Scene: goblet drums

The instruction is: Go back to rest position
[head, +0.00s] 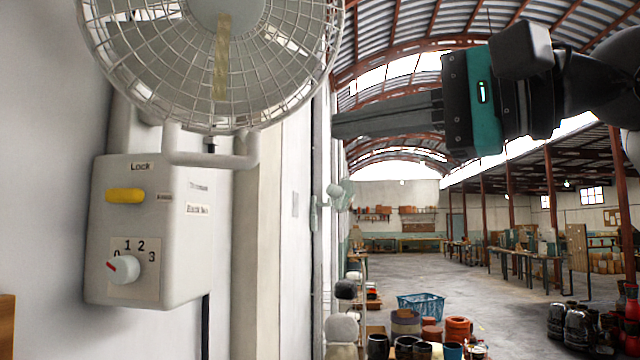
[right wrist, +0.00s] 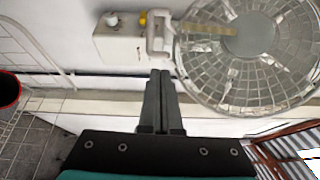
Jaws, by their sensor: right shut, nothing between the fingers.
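A white wall fan with a wire cage (head: 215,65) is mounted at the upper left in the head view. Below it is its control box (head: 150,230) with a yellow button and a white dial (head: 124,268) marked 0 to 3; the dial's red mark points toward the 0. My right gripper (head: 338,123) comes in from the upper right, its fingers together and empty, apart from the fan cage. In the right wrist view the shut fingers (right wrist: 160,80) point toward the wall between the box (right wrist: 122,42) and the fan cage (right wrist: 248,55). My left gripper is not in view.
A blue basket (head: 421,306) and several clay pots (head: 458,328) stand at lower centre. Dark jars (head: 578,326) stand at lower right. The hall floor (head: 450,280) beyond is largely open. In the right wrist view, a dark red-rimmed container (right wrist: 8,92) shows at the left edge.

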